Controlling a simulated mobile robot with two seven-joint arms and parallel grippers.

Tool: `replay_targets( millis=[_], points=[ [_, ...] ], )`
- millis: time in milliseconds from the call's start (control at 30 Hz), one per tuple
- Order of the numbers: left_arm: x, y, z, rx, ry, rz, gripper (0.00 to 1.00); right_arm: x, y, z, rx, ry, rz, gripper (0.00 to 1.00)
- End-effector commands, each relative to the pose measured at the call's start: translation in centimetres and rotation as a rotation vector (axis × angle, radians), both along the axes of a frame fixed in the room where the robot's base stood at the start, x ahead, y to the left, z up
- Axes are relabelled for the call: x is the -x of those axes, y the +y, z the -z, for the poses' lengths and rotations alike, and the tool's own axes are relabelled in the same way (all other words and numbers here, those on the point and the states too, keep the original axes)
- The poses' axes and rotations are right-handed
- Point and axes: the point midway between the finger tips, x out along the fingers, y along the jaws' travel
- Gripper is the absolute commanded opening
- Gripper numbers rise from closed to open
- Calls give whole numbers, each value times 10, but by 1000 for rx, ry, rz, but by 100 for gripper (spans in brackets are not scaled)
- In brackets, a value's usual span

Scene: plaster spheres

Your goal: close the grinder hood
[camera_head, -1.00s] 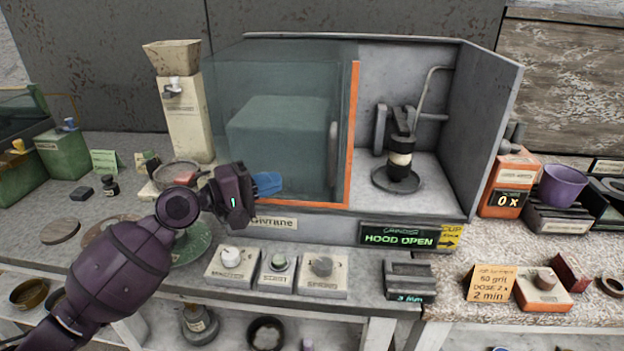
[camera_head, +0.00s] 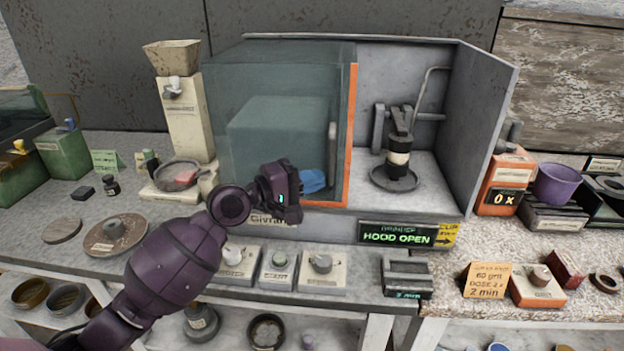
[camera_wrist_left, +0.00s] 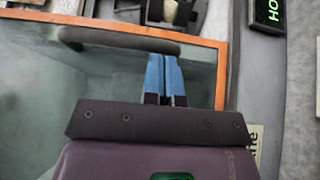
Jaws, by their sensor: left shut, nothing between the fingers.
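The grinder hood (camera_head: 270,80) is a clear sliding pane with an orange edge (camera_head: 351,130) and a vertical grey handle (camera_head: 332,150). It covers the left part of the grey cabinet, leaving the right part open. The handle also shows in the left wrist view (camera_wrist_left: 120,41). A sign (camera_head: 397,234) below reads HOOD OPEN. The grinder (camera_head: 398,150) stands uncovered at the right. My left gripper (camera_head: 318,180) has its blue fingers together and empty, in front of the pane, just below and left of the handle. In the left wrist view its fingertips (camera_wrist_left: 164,60) appear near the handle, apart from it.
Knob boxes (camera_head: 281,264) stand along the front of the bench below my arm. A grey slotted block (camera_head: 406,276) is to their right. An orange box (camera_head: 503,182) and purple cup (camera_head: 560,185) stand right of the cabinet. A tall hopper (camera_head: 184,105) stands left.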

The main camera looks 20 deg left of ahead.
Motion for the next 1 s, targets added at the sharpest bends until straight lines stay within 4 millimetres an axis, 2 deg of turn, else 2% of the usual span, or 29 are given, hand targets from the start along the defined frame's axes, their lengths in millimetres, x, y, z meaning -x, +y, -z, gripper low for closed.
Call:
replay_targets(
  millis=[167, 367, 500, 767, 1000],
  points=[
    [-1, -5, -2, 1, -2, 0, 0, -4, 1, -6, -2, -11, 0, 39],
    [-8, -37, -9, 3, -7, 3, 0, -13, 4, -28, -12, -46, 7, 39],
    [-17, -76, -11, 5, -7, 4, 0, -14, 4, -42, -15, -58, 13, 39],
    [-37, -157, -7, 4, -3, 4, 0, 5, -2, -47, -11, -28, 25, 39],
    [-51, -216, -3, 2, -1, 2, 0, -1, -2, -61, -9, -47, 21, 39]
  ],
)
